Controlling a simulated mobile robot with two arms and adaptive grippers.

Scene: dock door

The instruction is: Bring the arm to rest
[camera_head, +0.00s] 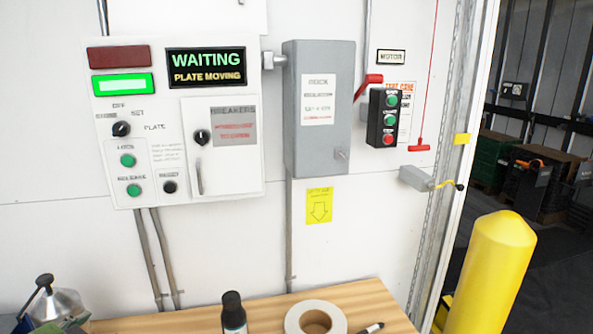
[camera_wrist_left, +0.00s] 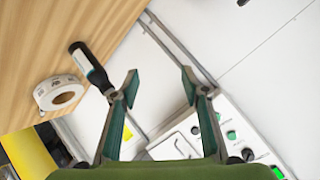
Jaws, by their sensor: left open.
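My left gripper (camera_wrist_left: 160,88) shows in the left wrist view. Its two green-padded fingers are spread apart with nothing between them. A black-capped bottle (camera_wrist_left: 92,68) appears just left of the left finger, farther off. My right gripper is in neither view.
The control panel (camera_head: 175,125) reads "WAITING, PLATE MOVING". A grey box (camera_head: 318,110) with a red lever (camera_head: 368,82) hangs beside it. A wooden bench (camera_head: 270,312) holds a bottle (camera_head: 233,313), tape roll (camera_head: 297,318) and marker (camera_head: 369,328). A yellow bollard (camera_head: 490,270) stands right.

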